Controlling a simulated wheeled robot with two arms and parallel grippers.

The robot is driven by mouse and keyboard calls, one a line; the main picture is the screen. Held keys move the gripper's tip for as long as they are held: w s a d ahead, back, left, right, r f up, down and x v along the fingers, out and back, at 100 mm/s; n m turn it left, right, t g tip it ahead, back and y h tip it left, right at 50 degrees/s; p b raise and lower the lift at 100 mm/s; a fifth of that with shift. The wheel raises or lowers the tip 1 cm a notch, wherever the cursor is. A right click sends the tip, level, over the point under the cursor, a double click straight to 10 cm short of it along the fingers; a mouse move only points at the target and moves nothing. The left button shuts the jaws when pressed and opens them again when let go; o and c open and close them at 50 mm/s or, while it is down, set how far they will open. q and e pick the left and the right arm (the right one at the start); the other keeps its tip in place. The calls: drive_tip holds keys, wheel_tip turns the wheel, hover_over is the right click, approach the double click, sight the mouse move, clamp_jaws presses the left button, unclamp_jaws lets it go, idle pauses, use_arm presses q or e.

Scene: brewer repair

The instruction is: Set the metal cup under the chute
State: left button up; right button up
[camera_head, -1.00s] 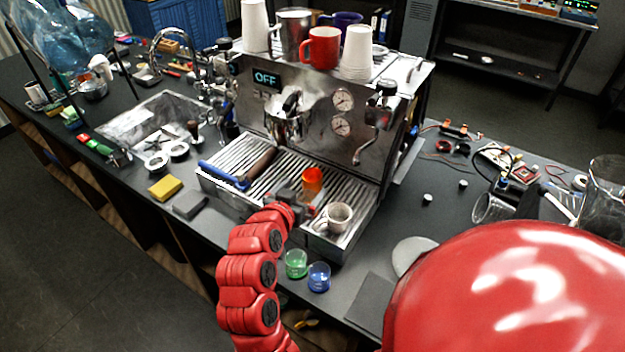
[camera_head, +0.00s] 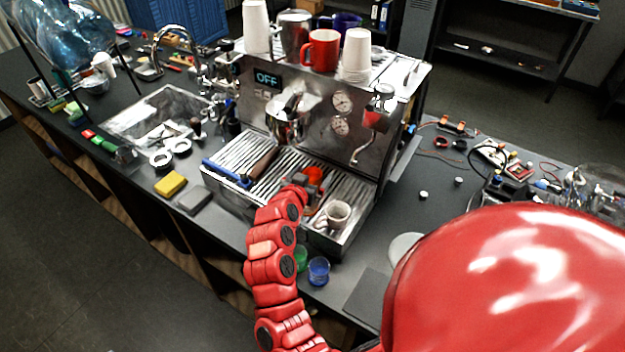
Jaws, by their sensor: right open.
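A metal cup (camera_head: 294,32) stands on top of the steel espresso machine (camera_head: 312,95), at the back between a stack of white cups and a red mug. I cannot make out which part is the chute. A round metal brew head (camera_head: 286,122) sits on the machine's front, above the ribbed drip tray (camera_head: 235,155). My right gripper (camera_head: 309,188) is over the drip tray, open, beside a small red-orange cup (camera_head: 315,174) that it partly hides. I cannot tell whether they touch. My left gripper is not in view.
A blue beaker (camera_head: 318,270) and a green beaker (camera_head: 300,258) stand in front, close to my arm. A blue-handled tool (camera_head: 226,173) lies on the tray's left. A red mug (camera_head: 322,50) stands beside the metal cup.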

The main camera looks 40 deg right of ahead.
clamp_jaws()
idle(0.4)
